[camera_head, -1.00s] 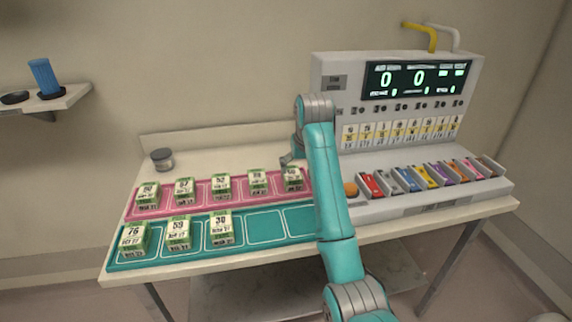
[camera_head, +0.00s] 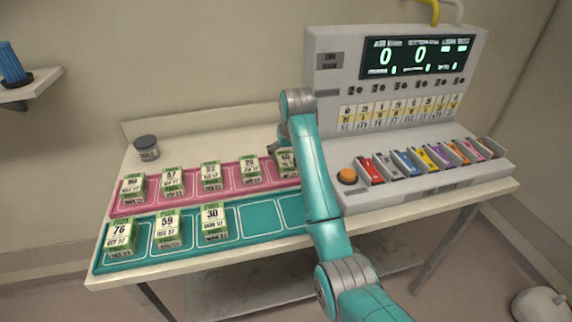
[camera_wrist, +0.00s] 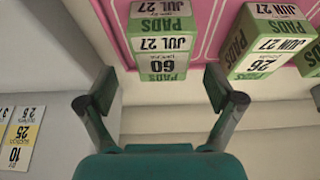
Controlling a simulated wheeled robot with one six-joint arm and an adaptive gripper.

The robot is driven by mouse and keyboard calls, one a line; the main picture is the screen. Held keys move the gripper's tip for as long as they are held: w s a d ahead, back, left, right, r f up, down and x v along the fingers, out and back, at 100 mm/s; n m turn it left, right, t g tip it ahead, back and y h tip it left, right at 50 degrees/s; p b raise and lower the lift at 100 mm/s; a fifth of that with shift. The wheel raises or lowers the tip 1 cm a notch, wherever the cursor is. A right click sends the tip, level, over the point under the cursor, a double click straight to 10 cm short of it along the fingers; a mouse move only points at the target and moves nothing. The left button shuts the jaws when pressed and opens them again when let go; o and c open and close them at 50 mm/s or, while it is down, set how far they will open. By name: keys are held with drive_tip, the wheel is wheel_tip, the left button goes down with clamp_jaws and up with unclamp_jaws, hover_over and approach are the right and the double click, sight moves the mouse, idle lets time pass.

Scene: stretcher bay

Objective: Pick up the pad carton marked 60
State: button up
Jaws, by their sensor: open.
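The pad carton marked 60 (camera_wrist: 162,66) is white and green, and its label shows upside down in the wrist view. It stands at the right end of the pink tray's row of cartons. In the head view the same carton (camera_head: 287,161) is partly hidden by my arm. My gripper (camera_wrist: 160,88) is open, with one finger on either side of the carton's near end in the wrist view. I cannot tell whether the fingers reach its sides; no contact shows. In the head view my gripper is mostly hidden behind my arm.
A neighbouring carton (camera_wrist: 262,58) stands close beside it. The pink tray (camera_head: 122,208) holds several cartons; the teal tray (camera_head: 262,216) holds 3 and has bare slots. A console (camera_head: 395,195) with coloured bins stands to the right. A grey jar (camera_head: 147,150) sits at the back left.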

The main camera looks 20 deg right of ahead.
sight(286, 159)
drive_tip(key=x, duration=0.4)
drive_tip(key=shift+s+a+f, duration=0.15)
drive_tip(key=shift+s+f, duration=0.05)
drive_tip(key=shift+s, duration=0.1)
drive_tip(key=c, duration=1.4)
drive_tip(key=shift+r, duration=0.15)
